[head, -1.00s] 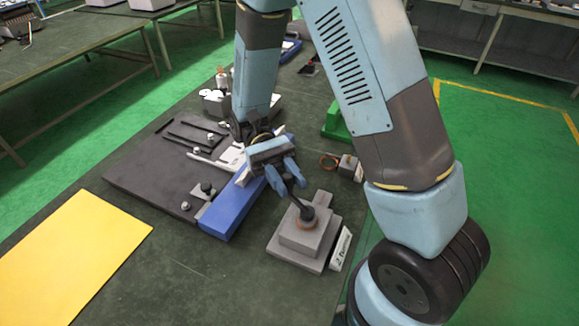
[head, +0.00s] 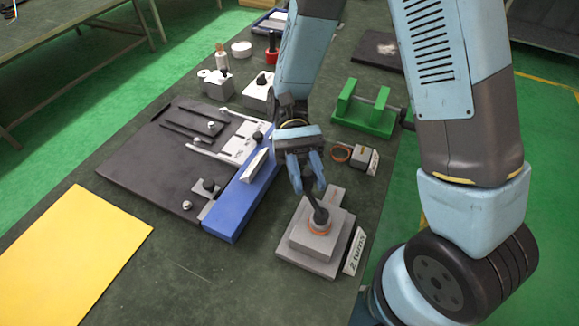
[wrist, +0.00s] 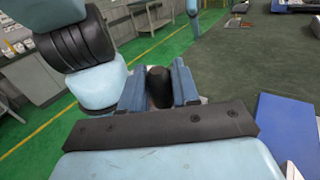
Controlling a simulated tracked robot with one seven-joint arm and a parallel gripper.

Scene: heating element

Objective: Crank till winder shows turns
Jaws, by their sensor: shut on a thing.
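The winder (head: 318,243) is a grey stepped block on the table, with a copper-coloured ring (head: 319,227) on top and a dark crank (head: 321,215) rising from it. A white label (head: 354,251) reading "2 turns" stands at its right side. My gripper (head: 314,192) is above the winder, its blue fingers shut on the crank's dark handle. In the wrist view the dark handle (wrist: 159,88) sits between the two fingers. The fingers hide part of the handle, and I cannot tell how many turns the winder has made.
A blue block (head: 228,208) and a dark board (head: 150,165) with small parts lie left of the winder. A green stand (head: 364,108) and a small coil block (head: 364,158) are behind it. A yellow sheet (head: 75,250) lies front left. The table between sheet and winder is clear.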

